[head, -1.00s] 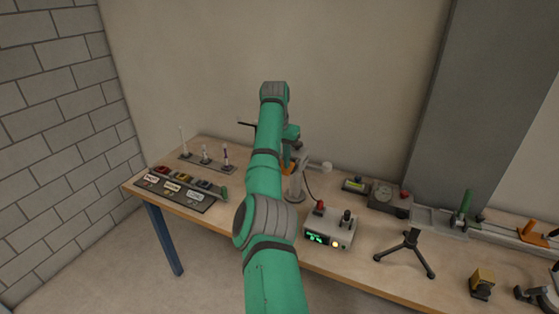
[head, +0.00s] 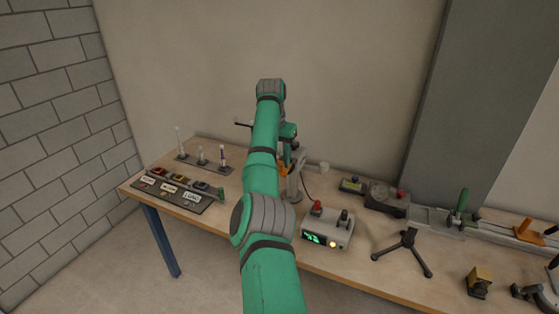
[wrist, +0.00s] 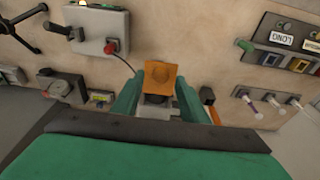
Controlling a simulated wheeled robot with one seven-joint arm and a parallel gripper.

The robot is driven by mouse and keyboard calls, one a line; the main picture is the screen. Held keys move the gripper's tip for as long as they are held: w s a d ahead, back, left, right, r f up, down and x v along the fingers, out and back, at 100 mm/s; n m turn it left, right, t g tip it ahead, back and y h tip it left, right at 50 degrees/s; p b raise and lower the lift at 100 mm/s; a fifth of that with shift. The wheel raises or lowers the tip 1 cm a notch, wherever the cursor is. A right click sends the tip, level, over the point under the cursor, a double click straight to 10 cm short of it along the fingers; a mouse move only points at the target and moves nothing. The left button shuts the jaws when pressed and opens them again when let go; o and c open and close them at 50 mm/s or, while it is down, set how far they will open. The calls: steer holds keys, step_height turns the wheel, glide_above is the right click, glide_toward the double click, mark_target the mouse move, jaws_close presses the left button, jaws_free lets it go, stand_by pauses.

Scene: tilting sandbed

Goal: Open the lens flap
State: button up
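The lens flap appears as an orange square plate (wrist: 160,76) between my fingertips in the wrist view. Below it, a grey and white round part (wrist: 155,101) shows between the fingers. My gripper (wrist: 159,82) has its green fingers apart, one on each side of the plate; I cannot tell whether they touch it. In the head view a little orange (head: 283,169) shows beside a grey stand (head: 295,185) on the bench. My arm hides most of the gripper and the plate there.
A control box (head: 328,228) with a lit display and levers stands right of the stand, with a cable. A black tripod (head: 405,250) lies farther right. A labelled switch panel (head: 172,190) and a rack of upright probes (head: 205,161) are at the left. A wall closes the back.

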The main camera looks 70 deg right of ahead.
step_height(320, 180, up, 10)
steer(key=a, duration=0.1)
steer(key=shift+a+f, duration=0.15)
steer(key=shift+a, duration=0.25)
